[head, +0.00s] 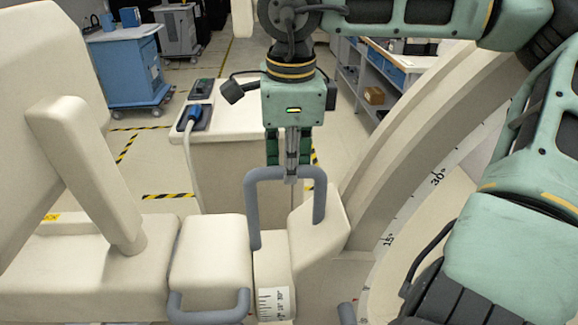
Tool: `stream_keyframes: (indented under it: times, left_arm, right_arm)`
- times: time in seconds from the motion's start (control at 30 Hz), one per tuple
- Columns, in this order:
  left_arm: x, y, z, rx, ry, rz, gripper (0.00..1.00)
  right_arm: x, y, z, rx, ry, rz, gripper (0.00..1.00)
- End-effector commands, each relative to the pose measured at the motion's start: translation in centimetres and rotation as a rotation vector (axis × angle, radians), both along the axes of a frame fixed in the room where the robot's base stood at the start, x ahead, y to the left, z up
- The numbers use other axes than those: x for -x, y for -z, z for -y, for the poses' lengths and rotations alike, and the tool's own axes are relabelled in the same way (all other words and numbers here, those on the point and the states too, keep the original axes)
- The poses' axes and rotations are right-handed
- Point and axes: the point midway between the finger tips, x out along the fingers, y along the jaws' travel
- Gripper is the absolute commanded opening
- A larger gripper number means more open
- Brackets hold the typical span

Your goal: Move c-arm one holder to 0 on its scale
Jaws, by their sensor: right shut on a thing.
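My right gripper (289,168) points down and is shut on the top bar of a grey U-shaped handle (321,195). The handle is fixed to the cream c-arm holder (322,235) beside the large curved c-arm (395,150). The curved face carries a scale (415,205) with 15° and 30° marks; its lower end is hidden behind my arm. A white label with a smaller scale (275,303) sits on the block below the handle; its figures are too small to read surely. My left gripper is not in view.
A second grey handle (208,316) is on the cream block (210,255) at the left. A cream cart (235,125) with a blue-tipped probe stands behind. A blue cart (125,65) and shelves (370,85) stand farther back. Floor with striped tape is free at the left back.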

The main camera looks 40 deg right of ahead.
Motion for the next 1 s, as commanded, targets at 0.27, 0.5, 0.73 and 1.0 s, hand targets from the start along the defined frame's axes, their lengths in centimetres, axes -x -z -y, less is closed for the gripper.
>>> stream_keyframes:
  times: [0.27, 0.5, 0.73, 1.0]
  left_arm:
    - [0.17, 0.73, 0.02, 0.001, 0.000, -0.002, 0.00]
    - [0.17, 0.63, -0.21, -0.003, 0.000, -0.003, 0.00]
    - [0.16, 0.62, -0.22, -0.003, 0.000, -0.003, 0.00]
    - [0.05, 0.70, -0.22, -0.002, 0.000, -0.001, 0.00]
  right_arm:
    - [0.79, 0.68, -0.47, 0.003, -0.003, -0.011, 0.00]
    - [0.53, 0.30, -0.45, 0.001, -0.003, 0.001, 0.19]
    - [0.44, 0.26, -0.44, 0.000, -0.002, 0.005, 0.37]
    - [0.47, 0.39, -0.42, 0.000, -0.002, 0.003, 0.37]
